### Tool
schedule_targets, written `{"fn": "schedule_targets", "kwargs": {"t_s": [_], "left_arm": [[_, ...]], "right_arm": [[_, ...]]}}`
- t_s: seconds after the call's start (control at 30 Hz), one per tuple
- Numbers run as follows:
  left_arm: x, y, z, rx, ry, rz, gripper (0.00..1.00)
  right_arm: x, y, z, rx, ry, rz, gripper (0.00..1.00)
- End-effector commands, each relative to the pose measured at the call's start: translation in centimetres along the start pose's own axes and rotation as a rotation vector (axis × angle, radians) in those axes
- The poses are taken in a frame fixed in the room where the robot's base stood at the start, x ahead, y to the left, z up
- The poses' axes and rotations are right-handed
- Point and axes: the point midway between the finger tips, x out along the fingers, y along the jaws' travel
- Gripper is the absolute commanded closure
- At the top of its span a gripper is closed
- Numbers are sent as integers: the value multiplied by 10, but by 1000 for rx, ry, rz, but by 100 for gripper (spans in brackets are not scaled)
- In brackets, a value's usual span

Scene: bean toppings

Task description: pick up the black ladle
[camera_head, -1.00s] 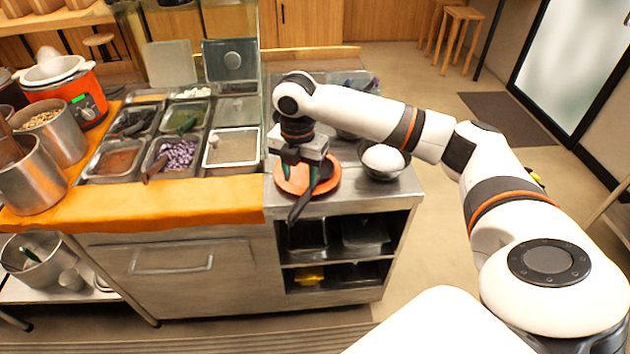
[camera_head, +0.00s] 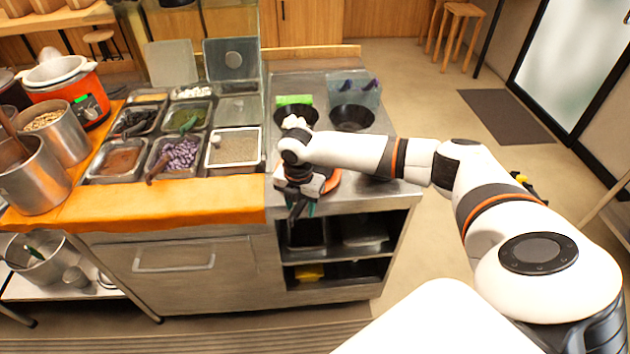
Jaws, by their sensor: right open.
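The black ladle is mostly hidden under my right gripper; a dark, handle-like part (camera_head: 293,214) shows at the counter's front edge, though it is hard to tell from the fingers. An orange plate (camera_head: 333,183) lies under and beside the gripper, largely covered by it. My right gripper (camera_head: 304,207) points down over the plate at the front of the steel counter. It is open, with its fingers around or beside the dark part; I cannot tell which. My left gripper is not in view.
Black bowls (camera_head: 352,118) stand behind my right arm on the steel counter (camera_head: 385,190). To the left are topping trays (camera_head: 235,148) and an orange cloth edge (camera_head: 170,198). Steel pots (camera_head: 35,175) and an orange cooker (camera_head: 75,92) stand at far left. Open shelves lie below the counter.

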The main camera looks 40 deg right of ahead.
Motion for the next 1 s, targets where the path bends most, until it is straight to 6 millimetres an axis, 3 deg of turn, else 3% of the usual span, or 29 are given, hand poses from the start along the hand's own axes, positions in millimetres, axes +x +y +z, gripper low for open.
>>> {"fn": "schedule_targets", "kwargs": {"t_s": [0.1, 0.4, 0.73, 1.0], "left_arm": [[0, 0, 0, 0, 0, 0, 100], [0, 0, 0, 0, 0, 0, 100], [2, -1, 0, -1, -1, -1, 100], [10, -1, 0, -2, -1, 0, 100]], "right_arm": [[0, 0, 0, 0, 0, 0, 54], [0, 0, 0, 0, 0, 0, 100], [-9, -1, 0, 0, 0, -2, 100], [-60, -1, 0, -1, 1, -5, 100]]}}
